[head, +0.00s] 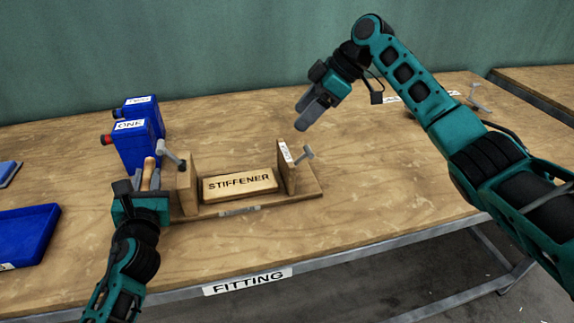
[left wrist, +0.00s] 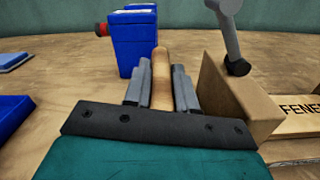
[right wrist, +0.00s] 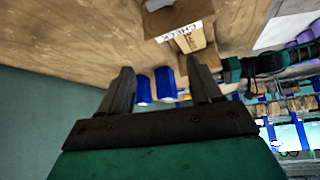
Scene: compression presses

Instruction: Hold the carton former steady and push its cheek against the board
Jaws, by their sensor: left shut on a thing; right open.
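The carton former's wooden base (head: 312,190) lies on the workbench. A board marked STIFFENER (head: 238,184) sits on it between a left upright (head: 187,185) and the cheek (head: 287,168) at the right. A gap shows between cheek and board. The cheek's label also shows in the right wrist view (right wrist: 186,32). My left gripper (head: 150,184) is shut on an upright wooden handle (left wrist: 161,75) just left of the left upright. My right gripper (head: 308,116) is open and empty, above and behind the cheek, apart from it.
Two blue containers (head: 135,143) with red caps stand behind the left gripper. A blue tray (head: 25,233) is at the left. Grey T-shaped handles rise beside the left upright (head: 170,153) and the cheek (head: 304,151).

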